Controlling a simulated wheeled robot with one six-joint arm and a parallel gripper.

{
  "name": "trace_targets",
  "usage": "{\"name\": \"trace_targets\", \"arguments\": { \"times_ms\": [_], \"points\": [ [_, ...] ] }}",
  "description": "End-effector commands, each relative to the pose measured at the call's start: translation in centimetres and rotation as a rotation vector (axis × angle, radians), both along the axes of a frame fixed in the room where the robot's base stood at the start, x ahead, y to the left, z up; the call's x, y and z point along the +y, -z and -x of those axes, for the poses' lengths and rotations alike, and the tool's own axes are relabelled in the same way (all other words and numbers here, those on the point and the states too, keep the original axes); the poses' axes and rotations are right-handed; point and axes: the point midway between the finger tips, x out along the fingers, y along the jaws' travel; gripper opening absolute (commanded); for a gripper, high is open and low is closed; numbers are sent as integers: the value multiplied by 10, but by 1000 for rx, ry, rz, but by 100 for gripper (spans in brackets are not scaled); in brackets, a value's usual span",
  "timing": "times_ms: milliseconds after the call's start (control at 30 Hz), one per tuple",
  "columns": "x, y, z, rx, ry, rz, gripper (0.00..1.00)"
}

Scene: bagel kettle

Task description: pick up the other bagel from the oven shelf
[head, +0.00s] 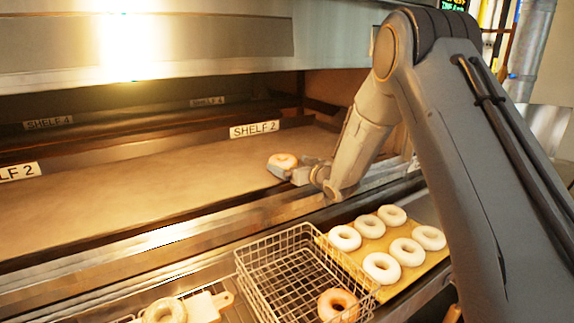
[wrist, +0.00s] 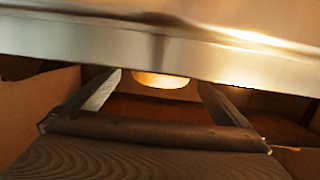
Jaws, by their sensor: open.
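A golden bagel (head: 284,160) sits on the oven shelf (head: 150,185), near its right end. My gripper (head: 284,168) is at this bagel, with its fingers reaching around it just above the shelf. In the wrist view the bagel (wrist: 160,79) shows between the two spread fingers of my gripper (wrist: 158,85), its upper part hidden by a metal edge. I cannot tell whether the fingers touch it. Another browned bagel (head: 338,304) lies in the wire basket (head: 262,281) below the oven front.
A wooden board (head: 400,284) with several pale bagels stands right of the basket. Another pale bagel (head: 165,311) lies on a small board at the bottom left. The oven's metal front (head: 150,60) overhangs the shelf. The shelf's left part is bare.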

Motion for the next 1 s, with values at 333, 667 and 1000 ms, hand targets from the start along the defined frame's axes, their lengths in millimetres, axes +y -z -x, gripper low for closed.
{"name": "trace_targets", "arguments": {
  "times_ms": [333, 667, 1000],
  "points": [
    [20, 3, -24, 1, -4, 1, 100],
    [32, 10, -48, -1, 0, 1, 100],
    [32, 10, -49, 0, 1, 0, 83]
  ]
}}
